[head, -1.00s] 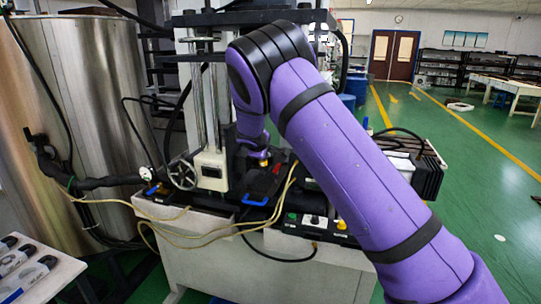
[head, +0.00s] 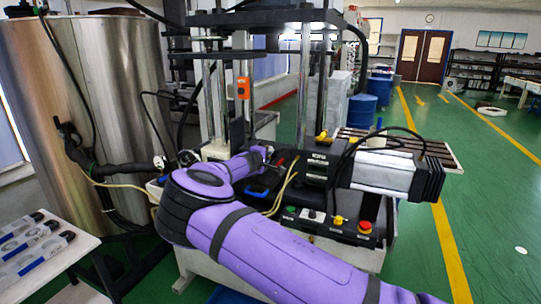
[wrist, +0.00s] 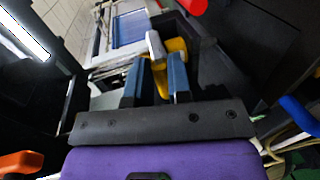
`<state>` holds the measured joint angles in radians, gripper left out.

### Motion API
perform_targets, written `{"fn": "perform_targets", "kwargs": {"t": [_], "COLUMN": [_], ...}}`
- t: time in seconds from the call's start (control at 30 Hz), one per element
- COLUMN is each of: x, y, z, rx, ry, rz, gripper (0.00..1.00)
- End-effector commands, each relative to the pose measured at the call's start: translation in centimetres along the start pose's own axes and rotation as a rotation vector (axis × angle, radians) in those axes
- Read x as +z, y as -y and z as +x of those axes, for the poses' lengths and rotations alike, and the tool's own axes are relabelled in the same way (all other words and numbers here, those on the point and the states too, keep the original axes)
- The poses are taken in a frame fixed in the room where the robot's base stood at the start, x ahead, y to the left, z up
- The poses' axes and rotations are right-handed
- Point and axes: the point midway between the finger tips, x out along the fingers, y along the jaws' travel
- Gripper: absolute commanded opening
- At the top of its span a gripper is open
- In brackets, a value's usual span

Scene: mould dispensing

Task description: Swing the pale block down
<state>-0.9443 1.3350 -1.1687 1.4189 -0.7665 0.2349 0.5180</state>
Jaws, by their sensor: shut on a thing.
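The pale block (wrist: 154,45) shows in the wrist view between and just beyond the fingertips, with yellow pieces (wrist: 177,47) beside and behind it. My gripper (wrist: 160,76) has two blue fingers closed about it. The exact contact is partly hidden by the fingers. In the head view my gripper (head: 264,155) is small, low at the front of the machine's columns, right of my bent purple arm. I cannot make out the pale block there.
The machine (head: 300,165) has upright columns, an orange control box (head: 242,87) and a yellow lever (head: 322,136). A silver motor (head: 382,173) juts right. A steel tank (head: 85,110) stands left. A table with tools (head: 35,245) is front left. Green floor is open at right.

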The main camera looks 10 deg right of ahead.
Motion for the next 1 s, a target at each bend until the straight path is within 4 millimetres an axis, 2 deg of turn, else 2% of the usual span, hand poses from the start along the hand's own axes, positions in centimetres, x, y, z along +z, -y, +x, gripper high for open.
{"fn": "perform_targets", "kwargs": {"t": [0.77, 0.8, 0.87, 0.9, 1.0], "x": [-0.59, -0.58, -0.59, -0.60, -0.62], "y": [0.72, 0.73, 0.72, 0.70, 0.67], "z": [-0.22, -0.22, -0.22, -0.23, -0.24], "rx": [0.055, 0.055, 0.055, 0.055, 0.055], "ry": [0.003, 0.003, 0.003, 0.003, 0.002], "rz": [0.000, -0.001, -0.001, -0.001, 0.000], "gripper": [0.00, 0.25, 0.39, 0.44, 0.44]}}
